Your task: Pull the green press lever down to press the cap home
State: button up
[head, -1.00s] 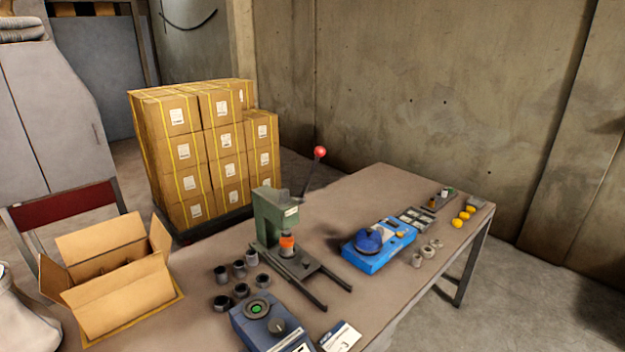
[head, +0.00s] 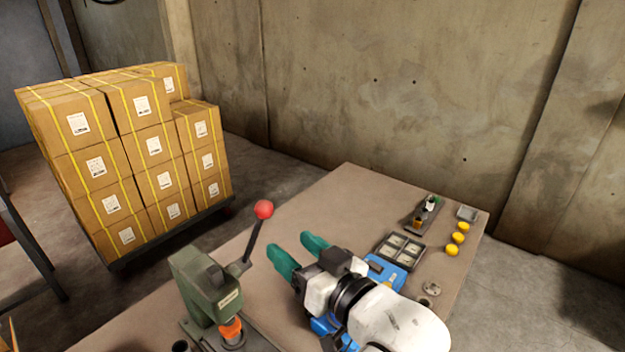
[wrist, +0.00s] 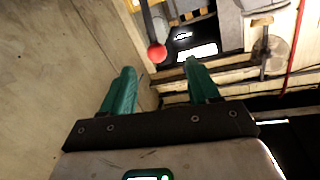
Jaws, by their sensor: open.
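The green press (head: 208,285) stands on the table at the lower middle of the head view. Its dark lever (head: 252,240) rises up and to the right, ending in a red ball knob (head: 263,209). An orange part (head: 231,328) sits under the press head. My gripper (head: 291,252) is open and empty, its two green fingers pointing left toward the lever, just right of the knob and apart from it. In the wrist view the red knob (wrist: 157,53) shows beyond the fingertips, between the two fingers (wrist: 158,70). The press body is not clear in the wrist view.
Stacked cartons (head: 120,160) stand on a pallet behind the table. A blue device (head: 385,272), partly hidden by my arm, a dark sorting tray (head: 401,250) and yellow caps (head: 458,239) lie to the right. The table's back middle (head: 330,205) is clear.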

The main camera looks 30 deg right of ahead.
aim_at(269, 213)
jog(key=shift+t, duration=0.3)
jog(key=w+p, duration=0.1)
jog(key=w, duration=0.2)
jog(key=w+p, duration=0.1)
jog(key=w, duration=0.3)
jog(key=w+r+p, duration=0.1)
jog(key=w, duration=0.3)
jog(key=shift+w, duration=0.25)
jog(key=shift+c, duration=0.3)
grip_shut()
